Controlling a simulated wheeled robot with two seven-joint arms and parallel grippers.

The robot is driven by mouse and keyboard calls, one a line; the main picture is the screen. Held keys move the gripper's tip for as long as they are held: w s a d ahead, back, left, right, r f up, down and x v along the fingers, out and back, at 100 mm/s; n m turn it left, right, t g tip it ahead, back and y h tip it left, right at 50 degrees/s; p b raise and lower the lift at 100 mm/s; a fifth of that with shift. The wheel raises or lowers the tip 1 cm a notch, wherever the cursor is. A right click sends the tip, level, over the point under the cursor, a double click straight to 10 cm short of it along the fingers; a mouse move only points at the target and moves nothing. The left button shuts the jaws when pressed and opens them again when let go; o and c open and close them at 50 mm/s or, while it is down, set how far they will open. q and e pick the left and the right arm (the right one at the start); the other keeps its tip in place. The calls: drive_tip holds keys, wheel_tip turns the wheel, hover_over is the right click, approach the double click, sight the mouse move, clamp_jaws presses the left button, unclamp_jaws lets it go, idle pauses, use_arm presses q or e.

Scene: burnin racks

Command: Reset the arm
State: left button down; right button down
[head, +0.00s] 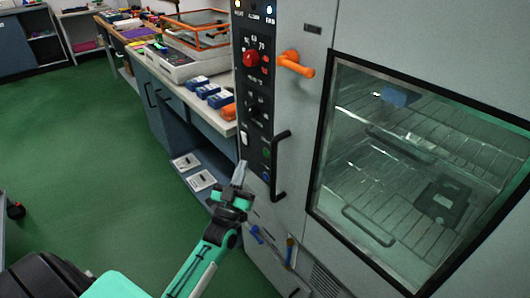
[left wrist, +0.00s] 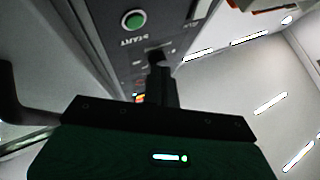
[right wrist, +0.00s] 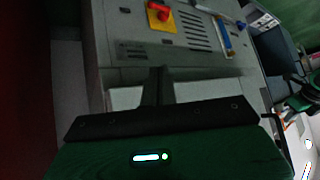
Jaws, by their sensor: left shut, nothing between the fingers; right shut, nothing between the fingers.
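My left gripper (head: 240,172) is in the head view, its fingers together and empty, in front of the lower part of the oven's control panel (head: 258,105). In the left wrist view its shut fingers (left wrist: 160,68) point toward the panel near a green START button (left wrist: 134,19). I cannot tell whether they touch the panel. My right gripper is outside the head view. In the right wrist view its fingers (right wrist: 158,82) are shut and empty, over a grey surface with a red knob on a yellow plate (right wrist: 160,14).
The oven has a glass door (head: 420,170) with wire racks inside, an orange handle (head: 296,65) and a black bar handle (head: 280,165). A workbench (head: 190,100) holds blue boxes (head: 208,91) and an orange-framed device (head: 195,50).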

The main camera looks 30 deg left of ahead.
use_arm(q)
drive_tip(key=shift+f, duration=0.1)
idle(0.7)
